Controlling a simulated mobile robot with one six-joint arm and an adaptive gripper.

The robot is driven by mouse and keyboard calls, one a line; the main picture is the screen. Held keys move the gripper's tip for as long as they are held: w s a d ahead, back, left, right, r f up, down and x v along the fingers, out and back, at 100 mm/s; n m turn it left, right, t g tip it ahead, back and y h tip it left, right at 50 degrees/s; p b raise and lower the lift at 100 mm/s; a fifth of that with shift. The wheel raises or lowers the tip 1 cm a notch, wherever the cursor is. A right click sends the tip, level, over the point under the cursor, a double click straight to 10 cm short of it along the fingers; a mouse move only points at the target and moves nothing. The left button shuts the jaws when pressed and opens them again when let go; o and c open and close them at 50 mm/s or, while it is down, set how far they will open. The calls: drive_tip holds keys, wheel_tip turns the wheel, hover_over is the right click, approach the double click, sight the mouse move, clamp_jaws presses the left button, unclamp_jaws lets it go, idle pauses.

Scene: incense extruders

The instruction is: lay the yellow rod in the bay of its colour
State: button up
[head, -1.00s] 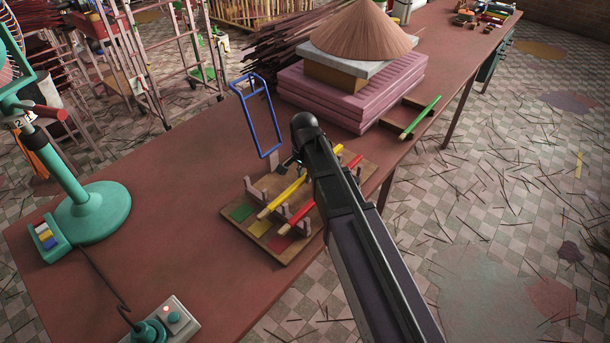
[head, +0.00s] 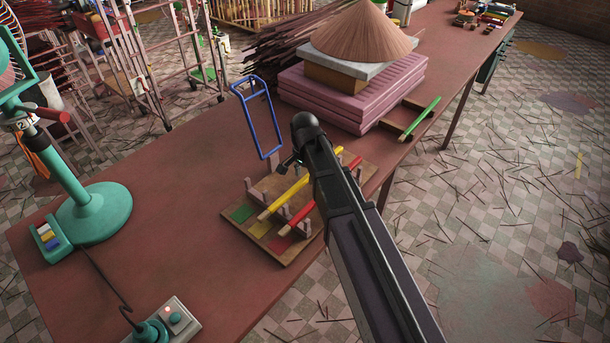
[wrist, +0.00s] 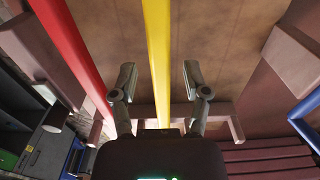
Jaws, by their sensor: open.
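The yellow rod (head: 287,196) lies on the wooden rack (head: 300,252), its near end by the yellow patch (head: 259,228), between the green patch (head: 242,213) and the red patch (head: 279,244). In the wrist view the yellow rod (wrist: 158,50) runs between the two spread fingers of my gripper (wrist: 159,78), with a gap on each side. My gripper (head: 291,164) is open over the far part of the rack, mostly hidden behind my arm in the head view.
A red rod (head: 297,217) lies beside the yellow one on the rack. A green rod (head: 422,117) rests on a separate holder farther back. A blue frame (head: 272,127) stands close behind the rack. The purple stack (head: 345,95) is beyond.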

sight(305, 179)
wheel_tip(305, 179, up, 12)
drive_tip(key=p, duration=1.1)
idle(0.8)
drive_tip(key=s+d+n, duration=0.3)
drive_tip(key=s+d, duration=0.3)
drive_tip(key=d, duration=0.3)
drive_tip(key=s+d+n, duration=0.4)
drive_tip(key=s+d, duration=0.3)
drive_tip(key=d, duration=0.3)
drive_tip(key=shift+s+d+n, duration=0.2)
drive_tip(key=shift+d+n, duration=0.1)
drive_tip(key=shift+f, duration=0.15)
drive_tip(key=shift+s, duration=0.1)
